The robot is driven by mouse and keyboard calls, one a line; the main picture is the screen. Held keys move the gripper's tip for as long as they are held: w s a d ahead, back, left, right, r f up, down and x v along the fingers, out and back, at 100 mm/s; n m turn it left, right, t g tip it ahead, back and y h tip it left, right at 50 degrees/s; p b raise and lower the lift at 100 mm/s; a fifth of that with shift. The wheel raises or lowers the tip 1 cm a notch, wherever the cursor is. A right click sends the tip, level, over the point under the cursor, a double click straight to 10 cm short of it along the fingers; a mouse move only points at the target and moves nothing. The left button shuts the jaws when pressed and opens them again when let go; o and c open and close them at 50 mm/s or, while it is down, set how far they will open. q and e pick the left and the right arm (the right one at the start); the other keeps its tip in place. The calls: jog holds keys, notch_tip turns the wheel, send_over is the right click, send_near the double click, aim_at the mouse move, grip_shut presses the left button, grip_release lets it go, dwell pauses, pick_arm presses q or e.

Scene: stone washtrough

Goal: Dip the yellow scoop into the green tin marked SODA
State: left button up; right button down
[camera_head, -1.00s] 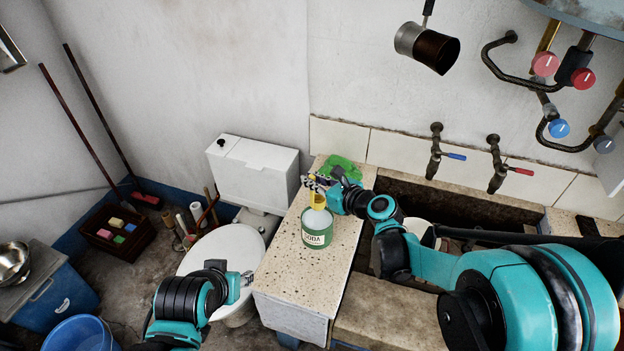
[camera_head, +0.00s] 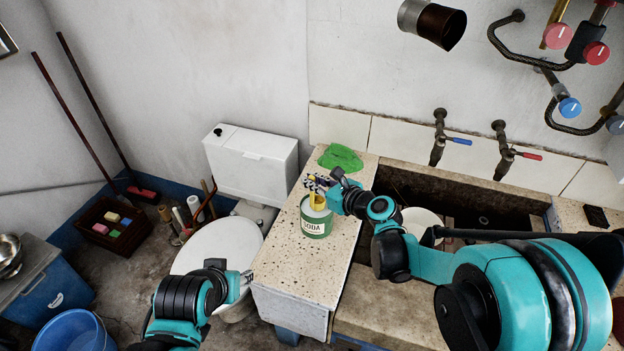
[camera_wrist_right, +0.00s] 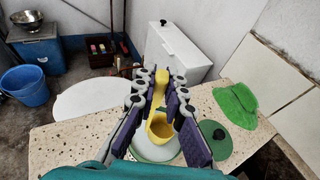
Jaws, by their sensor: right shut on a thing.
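The green tin (camera_head: 316,226) with a white SODA label stands upright and open on the speckled stone slab. A pale fill shows in its mouth, also in the right wrist view (camera_wrist_right: 152,153). My right gripper (camera_head: 314,184) is shut on the yellow scoop (camera_head: 317,202). In the right wrist view the scoop's cup (camera_wrist_right: 159,130) shows between the fingers, over the tin's mouth. The scoop's lower end overlaps the tin's opening; I cannot tell whether it touches the fill. My left gripper (camera_head: 245,277) hangs in front of the slab's left side, away from the tin; its jaw state is unclear.
A green cloth (camera_head: 341,157) lies on the slab behind the tin. A round green lid (camera_wrist_right: 215,140) lies beside the tin in the right wrist view. The trough with two taps (camera_head: 438,137) is to the right, the toilet cistern (camera_head: 252,160) to the left.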

aim_at(312, 195)
jog(key=shift+f+b, duration=2.35)
jog(key=shift+f, duration=0.6)
jog(key=shift+r, duration=0.15)
jog(key=shift+r+p, duration=4.3)
jog(key=shift+r, duration=1.05)
